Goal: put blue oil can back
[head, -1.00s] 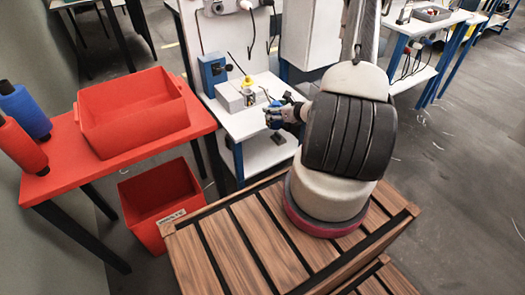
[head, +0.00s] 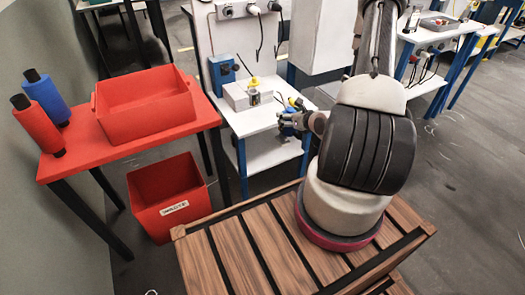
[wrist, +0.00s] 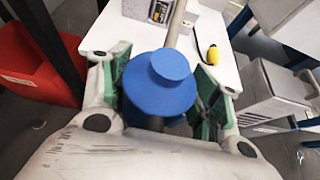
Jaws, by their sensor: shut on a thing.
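The blue oil can (wrist: 160,88) is between the two fingers of my gripper (wrist: 162,95) in the wrist view. It is a round blue body with a smaller round cap facing the camera. My gripper is shut on it, with a green-lined finger on each side. In the head view my gripper (head: 290,124) is small, at the right side of the white worktable (head: 262,117). The can is hard to make out there. In the wrist view the white tabletop (wrist: 128,38) lies beyond the can; the gap between them is unclear.
A grey box (head: 238,99) with a yellow-topped item (head: 253,82) stands on the worktable, near a blue box (head: 222,74). A yellow-handled tool (wrist: 213,55) lies on the tabletop. A red table (head: 125,152) and red waste bin (head: 170,197) are left. A slatted wooden surface (head: 235,245) is in front.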

